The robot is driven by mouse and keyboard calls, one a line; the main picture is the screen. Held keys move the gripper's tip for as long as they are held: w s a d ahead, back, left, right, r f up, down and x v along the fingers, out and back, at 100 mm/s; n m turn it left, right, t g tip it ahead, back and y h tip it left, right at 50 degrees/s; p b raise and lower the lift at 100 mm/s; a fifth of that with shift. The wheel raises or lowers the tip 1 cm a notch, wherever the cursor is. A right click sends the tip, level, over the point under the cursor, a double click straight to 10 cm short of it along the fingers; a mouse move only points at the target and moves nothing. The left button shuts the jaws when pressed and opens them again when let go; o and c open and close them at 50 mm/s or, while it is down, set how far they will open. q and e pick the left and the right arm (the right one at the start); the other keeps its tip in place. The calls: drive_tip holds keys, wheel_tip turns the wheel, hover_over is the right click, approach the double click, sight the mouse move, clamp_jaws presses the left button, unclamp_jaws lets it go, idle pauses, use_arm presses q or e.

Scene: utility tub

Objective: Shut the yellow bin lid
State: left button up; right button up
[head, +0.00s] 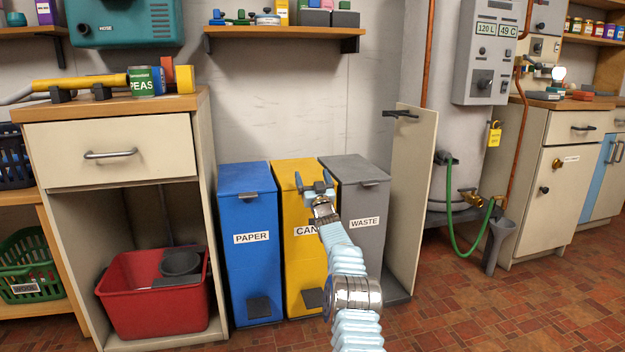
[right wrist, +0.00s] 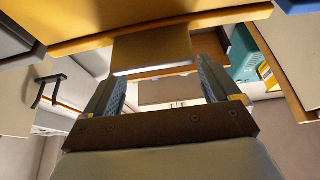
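The yellow bin (head: 302,262) stands between the blue and grey bins, its label partly hidden by my right arm. Its yellow lid (head: 294,171) lies about level with the neighbouring lids and looks shut or nearly so; a small gap cannot be ruled out. My right gripper (head: 316,183) is at the lid's front edge, fingers apart and pointing toward it. In the right wrist view a yellow surface (right wrist: 90,36) fills the top, and a tab (right wrist: 152,52) shows between the open fingers; contact cannot be told. My left gripper is not in view.
The blue paper bin (head: 250,250) is at the left and the grey waste bin (head: 366,245) at the right. An upright cream panel (head: 410,190) stands right of them. A shelf (head: 285,32) hangs above. The tiled floor (head: 480,310) at the right is clear.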

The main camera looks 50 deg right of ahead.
drive_tip(key=shift+s, duration=0.1)
drive_tip(key=shift+s+a+f, duration=0.15)
drive_tip(key=shift+f, duration=0.05)
drive_tip(key=b+v, duration=0.1)
drive_tip(key=v, duration=1.2)
drive_tip(key=shift+b, duration=0.35)
